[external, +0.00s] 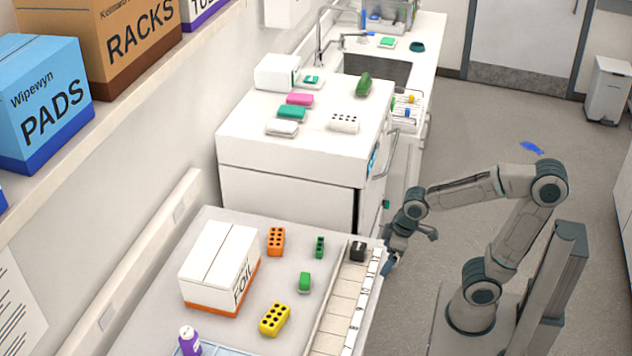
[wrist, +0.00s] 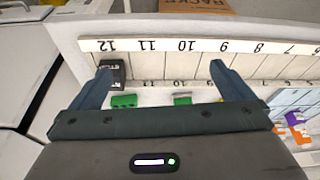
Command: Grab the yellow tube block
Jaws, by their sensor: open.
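The yellow tube block (external: 275,319), with dark round holes in its top, lies on the grey bench in the external view, in front of the white foil box. My gripper (external: 389,264) is at the right edge of that bench, beside the numbered strip and well apart from the yellow block. In the wrist view my gripper (wrist: 160,67) has its fingers spread wide with nothing held between them. I cannot make out the yellow block in the wrist view; the gripper body covers much of the lower picture.
The numbered strip (external: 337,316) carries a black block (external: 358,251) at its far end, by number 12 in the wrist view (wrist: 113,73). An orange block (external: 276,241), green blocks (external: 305,282), the foil box (external: 215,272) and a purple bottle (external: 189,340) share the bench.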

